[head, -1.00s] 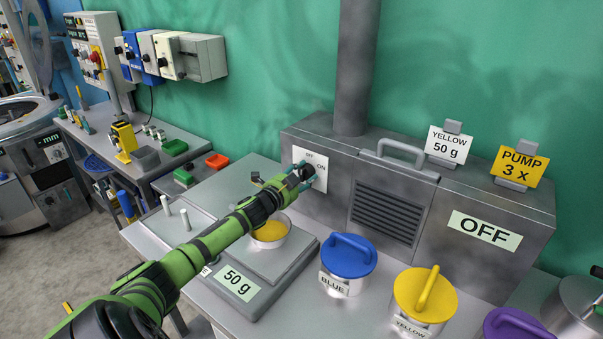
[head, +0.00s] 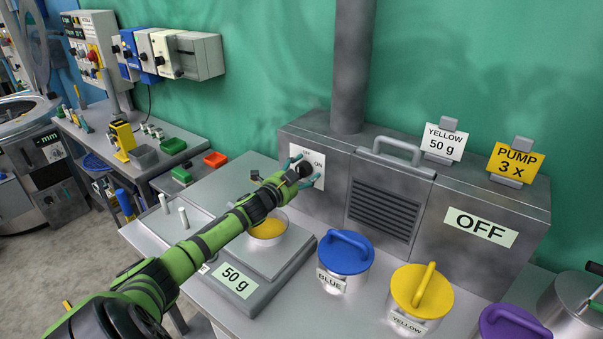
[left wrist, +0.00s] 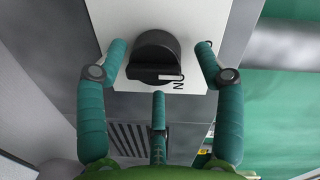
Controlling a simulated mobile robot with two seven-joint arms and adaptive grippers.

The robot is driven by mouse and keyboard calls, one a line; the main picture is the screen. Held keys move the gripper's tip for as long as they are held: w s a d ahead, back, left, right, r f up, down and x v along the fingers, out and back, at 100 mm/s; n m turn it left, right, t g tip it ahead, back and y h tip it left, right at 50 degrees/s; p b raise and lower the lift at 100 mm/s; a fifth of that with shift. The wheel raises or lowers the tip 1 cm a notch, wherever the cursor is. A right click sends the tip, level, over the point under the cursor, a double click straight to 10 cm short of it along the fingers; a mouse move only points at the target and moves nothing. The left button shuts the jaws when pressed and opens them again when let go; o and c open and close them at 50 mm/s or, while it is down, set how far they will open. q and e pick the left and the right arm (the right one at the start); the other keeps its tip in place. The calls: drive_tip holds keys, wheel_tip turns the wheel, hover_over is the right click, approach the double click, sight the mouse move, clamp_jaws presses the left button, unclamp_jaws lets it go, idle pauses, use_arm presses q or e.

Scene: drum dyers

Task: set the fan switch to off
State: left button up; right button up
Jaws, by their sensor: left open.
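The fan switch is a black round knob (left wrist: 155,55) on a white plate (head: 307,184) marked OFF and ON, on the front of a grey metal box. In the left wrist view its white mark lies beside the ON lettering. My left gripper (head: 303,172) is open in front of the plate. In the left wrist view its teal fingers (left wrist: 160,62) stand on both sides of the knob and below it, with visible gaps. Contact cannot be told from the head view. My right gripper is not in view.
The box has a vent (head: 384,212), a handle (head: 398,147) and a large OFF sign (head: 481,228). Below stand a scale (head: 270,282) with a bowl (head: 268,232), a blue-lidded pot (head: 345,253) and a yellow-lidded pot (head: 420,292). My left arm passes over the scale.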

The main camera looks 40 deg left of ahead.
use_arm(q)
drive_tip(key=shift+s+a+f, duration=0.15)
drive_tip(key=shift+s, duration=0.55)
drive_tip(key=s+d+r, duration=0.1)
drive_tip(key=s+d, duration=0.1)
drive_tip(key=s, duration=0.8)
drive_tip(key=shift+s+r, duration=0.15)
drive_tip(key=shift+s, duration=0.1)
drive_tip(key=shift+d, duration=0.1)
